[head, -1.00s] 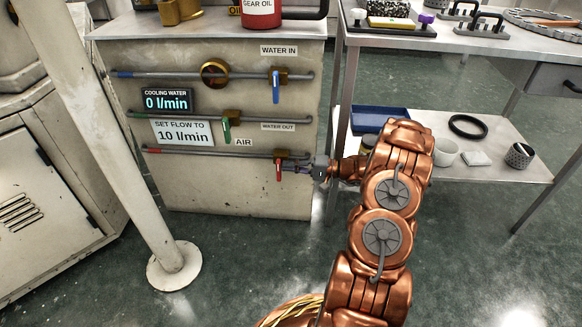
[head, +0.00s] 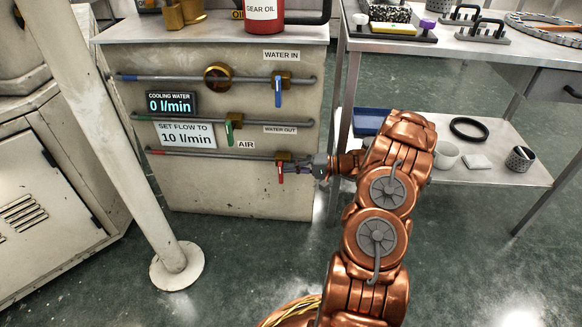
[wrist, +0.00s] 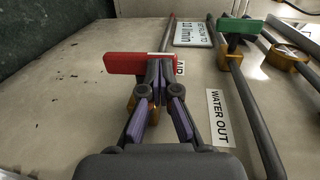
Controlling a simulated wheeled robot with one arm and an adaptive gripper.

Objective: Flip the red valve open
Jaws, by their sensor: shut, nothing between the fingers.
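The red valve handle (head: 281,173) hangs straight down from its brass body on the lowest pipe of the pale panel, beside the AIR label. In the wrist view the red handle (wrist: 122,63) points left, across the pipe. My gripper (head: 291,170) is at the handle's right side in the head view. In the wrist view my gripper (wrist: 158,68) is shut, with its fingertips right at the handle and overlapping it near the pivot end. Nothing shows between the fingers. I cannot tell whether they touch the handle. The fingers partly hide the brass body.
Above are a green handle (head: 230,130) and a blue handle (head: 278,92), both hanging down. The flow display (head: 170,103) reads 0 l/min; a sign (head: 185,135) says set flow to 10 l/min. A white post (head: 120,150) stands left; a metal table (head: 465,55) stands right.

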